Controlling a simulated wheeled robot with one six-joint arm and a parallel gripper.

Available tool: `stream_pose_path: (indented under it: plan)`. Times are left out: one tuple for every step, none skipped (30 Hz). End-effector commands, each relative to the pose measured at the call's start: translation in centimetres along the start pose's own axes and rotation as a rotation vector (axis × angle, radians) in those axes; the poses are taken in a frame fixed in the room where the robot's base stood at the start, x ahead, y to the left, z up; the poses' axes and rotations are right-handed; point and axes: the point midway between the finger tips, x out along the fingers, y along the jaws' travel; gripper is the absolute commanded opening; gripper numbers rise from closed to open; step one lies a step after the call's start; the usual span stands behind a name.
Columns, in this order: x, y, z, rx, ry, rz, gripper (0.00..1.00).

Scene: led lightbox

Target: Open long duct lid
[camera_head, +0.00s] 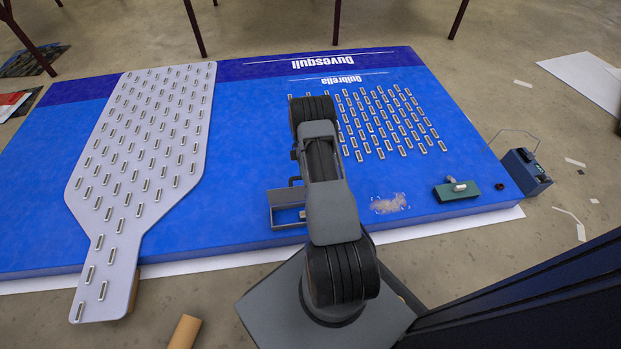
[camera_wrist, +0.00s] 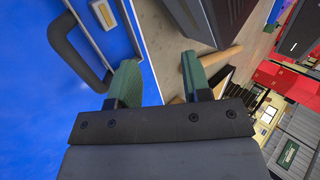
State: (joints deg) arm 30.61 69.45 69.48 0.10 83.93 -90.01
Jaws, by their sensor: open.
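A small grey duct-like box (camera_head: 285,224) sits near the front edge of the blue panel, partly hidden behind my arm. A dark bent handle (camera_head: 294,181) shows at its upper side. In the wrist view a dark, thick handle (camera_wrist: 66,73) stands out at the left against blue. My gripper (camera_wrist: 158,78) has two green fingers, spread apart with nothing between them. The handle is to the left of both fingers, outside the jaws. My arm hides the gripper in the head view. I cannot tell whether the duct lid is open or shut.
The blue panel (camera_head: 240,232) carries a grey paddle-shaped board (camera_head: 150,135) with several LED strips. A green block (camera_head: 456,190) lies at its right; a dark blue box (camera_head: 526,172) stands beside it. A cardboard tube (camera_head: 185,332) lies on the floor in front.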

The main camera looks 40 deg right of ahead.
Motion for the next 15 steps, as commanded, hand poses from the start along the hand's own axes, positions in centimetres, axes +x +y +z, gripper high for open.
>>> stream_pose_path:
  plan:
    - [0.1,-1.3,0.1,0.0,0.0,-0.005,0.44]
    - [0.3,-1.9,0.1,0.0,0.0,-0.006,0.44]
    - [0.5,-2.5,0.1,0.0,0.0,-0.004,0.44]
    - [0.7,-3.0,0.2,0.0,0.0,-0.005,0.44]
    - [0.9,-3.5,0.2,0.0,0.0,-0.004,0.44]
    - [1.1,-4.1,0.3,0.0,0.0,-0.004,0.44]
    - [1.3,-4.6,0.3,0.0,0.0,-0.004,0.44]
    - [1.5,-5.0,0.3,0.0,0.0,-0.004,0.44]
    - [1.7,-5.5,0.3,0.0,0.0,-0.004,0.44]
    - [1.9,-5.9,0.4,0.0,0.0,-0.005,0.44]
    - [2.0,-6.2,0.4,0.0,0.0,-0.003,0.44]
    - [2.2,-6.7,0.4,0.0,0.0,-0.004,0.44]
    - [2.3,-7.0,0.4,0.0,0.0,-0.003,0.44]
    - [2.5,-7.2,0.5,0.0,0.0,-0.003,0.44]
    - [2.6,-7.5,0.5,0.0,0.0,-0.003,0.44]
